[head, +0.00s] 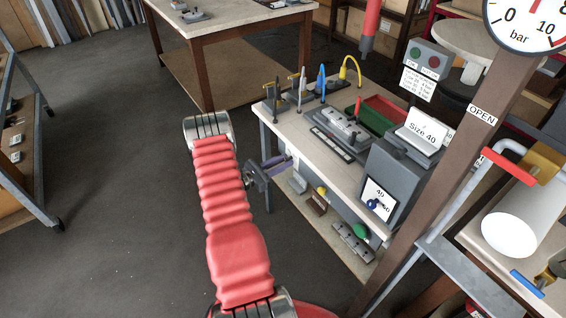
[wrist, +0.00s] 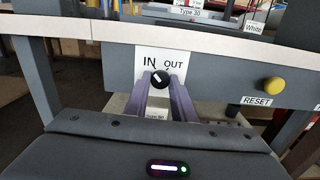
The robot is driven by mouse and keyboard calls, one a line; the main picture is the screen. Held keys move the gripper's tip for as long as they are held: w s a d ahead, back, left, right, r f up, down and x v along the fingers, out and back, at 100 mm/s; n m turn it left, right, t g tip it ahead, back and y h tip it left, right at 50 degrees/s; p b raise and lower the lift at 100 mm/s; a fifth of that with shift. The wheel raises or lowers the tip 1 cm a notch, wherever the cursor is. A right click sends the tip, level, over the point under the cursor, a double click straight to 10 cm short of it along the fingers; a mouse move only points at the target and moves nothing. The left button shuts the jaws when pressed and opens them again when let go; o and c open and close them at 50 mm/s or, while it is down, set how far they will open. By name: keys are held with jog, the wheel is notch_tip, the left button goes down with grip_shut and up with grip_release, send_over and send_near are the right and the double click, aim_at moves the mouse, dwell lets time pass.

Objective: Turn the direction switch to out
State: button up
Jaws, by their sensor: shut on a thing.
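The direction switch (wrist: 160,79) is a black round knob on a white plate marked IN and OUT, on the grey front panel under the bench top. A pale mark on the knob points up and left, toward IN. My gripper (wrist: 160,87) has its two purple fingers on either side of the knob, shut on it. In the head view my gripper (head: 279,164) reaches the near left edge of the bench. The switch itself is hidden there.
A yellow RESET button (wrist: 273,85) sits right of the switch on the same panel. The floor left is clear.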

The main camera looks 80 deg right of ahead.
jog(key=m, duration=1.3)
jog(key=shift+a+m, duration=0.15)
jog(key=shift+m, duration=2.15)
jog(key=shift+f, duration=0.1)
jog(key=o, duration=1)
